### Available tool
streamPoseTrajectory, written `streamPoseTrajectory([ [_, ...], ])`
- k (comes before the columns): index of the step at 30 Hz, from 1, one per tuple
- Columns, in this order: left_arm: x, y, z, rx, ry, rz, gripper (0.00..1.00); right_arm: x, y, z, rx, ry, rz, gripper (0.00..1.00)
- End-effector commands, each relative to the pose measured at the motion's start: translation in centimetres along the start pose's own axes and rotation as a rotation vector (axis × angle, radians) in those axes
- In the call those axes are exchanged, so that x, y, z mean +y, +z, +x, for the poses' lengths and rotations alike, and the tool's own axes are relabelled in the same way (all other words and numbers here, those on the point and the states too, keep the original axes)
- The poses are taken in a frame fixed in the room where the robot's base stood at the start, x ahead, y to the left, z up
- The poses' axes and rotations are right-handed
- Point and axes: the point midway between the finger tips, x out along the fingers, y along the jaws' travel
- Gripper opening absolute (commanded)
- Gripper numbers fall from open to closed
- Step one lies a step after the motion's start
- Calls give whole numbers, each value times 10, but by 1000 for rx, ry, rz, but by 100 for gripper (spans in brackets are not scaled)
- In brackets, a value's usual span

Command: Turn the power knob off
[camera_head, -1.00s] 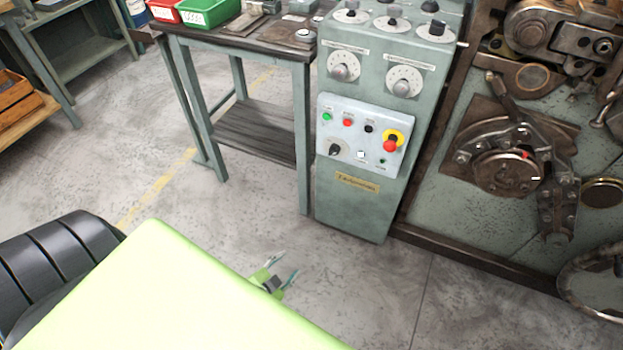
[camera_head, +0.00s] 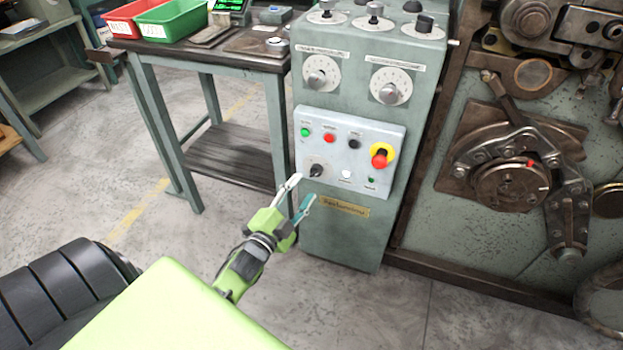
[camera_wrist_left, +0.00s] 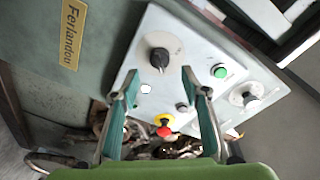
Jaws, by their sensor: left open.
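The power knob (camera_head: 317,170) is a black rotary knob at the lower left of the light control panel (camera_head: 342,133) on the grey-green cabinet. In the left wrist view the knob (camera_wrist_left: 159,58) sits ahead of and between the fingertips, with its pointer toward the bottom of that picture. My left gripper (camera_head: 301,190) is open and empty, just in front of the panel and slightly below and left of the knob. In the wrist view its two fingers (camera_wrist_left: 160,80) are spread apart. No contact with the knob is visible. My right gripper is not in view.
Near the knob are a green button (camera_head: 305,132), a red button (camera_head: 329,138), a white button (camera_head: 346,174) and a red emergency stop (camera_head: 380,160) on yellow. A worktable (camera_head: 250,63) stands left of the cabinet. Heavy machinery (camera_head: 510,185) is at right.

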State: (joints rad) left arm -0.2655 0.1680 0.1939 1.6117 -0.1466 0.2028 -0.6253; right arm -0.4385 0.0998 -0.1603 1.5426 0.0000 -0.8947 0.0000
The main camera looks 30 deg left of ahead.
Motion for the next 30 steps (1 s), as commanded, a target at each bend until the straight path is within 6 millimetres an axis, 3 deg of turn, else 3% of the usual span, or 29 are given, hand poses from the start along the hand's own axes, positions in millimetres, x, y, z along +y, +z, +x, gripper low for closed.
streamPoseTrajectory([
  [3, 0, 0, 25, 1, -2, 0, 42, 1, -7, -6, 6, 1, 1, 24],
  [10, 1, 0, 54, 0, 0, 0, 42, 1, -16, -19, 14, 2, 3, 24],
  [23, 0, 0, 63, -1, 1, -1, 42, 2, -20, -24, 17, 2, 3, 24],
  [27, 1, 0, 63, -1, 1, -1, 8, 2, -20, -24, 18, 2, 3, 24],
  [28, 1, 0, 63, -1, 1, -1, 3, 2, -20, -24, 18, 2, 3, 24],
  [30, 1, 0, 62, -1, 1, -1, 3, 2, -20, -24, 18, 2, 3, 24],
])
